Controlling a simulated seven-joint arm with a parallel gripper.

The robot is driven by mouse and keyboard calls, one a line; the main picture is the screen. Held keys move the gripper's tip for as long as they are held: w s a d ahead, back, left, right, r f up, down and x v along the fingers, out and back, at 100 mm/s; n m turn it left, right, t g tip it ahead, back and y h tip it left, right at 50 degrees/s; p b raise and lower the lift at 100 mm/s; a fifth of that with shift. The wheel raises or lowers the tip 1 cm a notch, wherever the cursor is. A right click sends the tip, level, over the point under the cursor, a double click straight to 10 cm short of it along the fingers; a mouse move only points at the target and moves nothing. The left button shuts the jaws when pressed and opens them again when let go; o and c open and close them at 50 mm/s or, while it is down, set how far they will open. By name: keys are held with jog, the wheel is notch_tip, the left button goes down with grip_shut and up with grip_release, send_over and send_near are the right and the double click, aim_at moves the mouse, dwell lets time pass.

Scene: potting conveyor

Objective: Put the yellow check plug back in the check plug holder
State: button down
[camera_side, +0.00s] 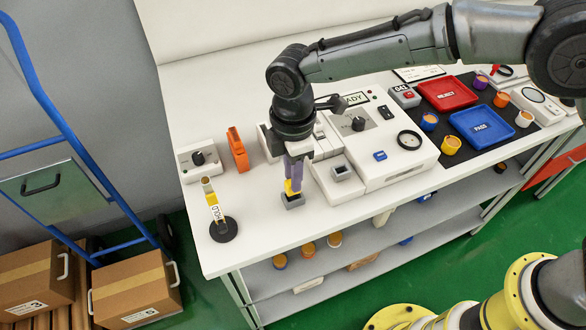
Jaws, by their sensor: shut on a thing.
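The yellow check plug (289,187) is between the fingers of my gripper (293,178), which points straight down near the table's front edge. The gripper is shut on the plug and partly hides it. A small grey block with a dark opening, which looks like the check plug holder (294,203), sits on the white table directly below. The plug's lower end is at the holder's top. I cannot tell whether it is inside the opening or just above it.
A white machine with a dial (357,124) stands right of my gripper, with a small grey-white block (341,173) close by. Red (447,93) and blue (482,127) trays lie far right.

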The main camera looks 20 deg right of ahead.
jog(key=shift+f, duration=0.75)
jog(key=c, duration=0.6)
grip_release()
notch_tip(320, 180, up, 14)
jog(key=shift+f, duration=0.1)
jog(key=shift+d, duration=0.1)
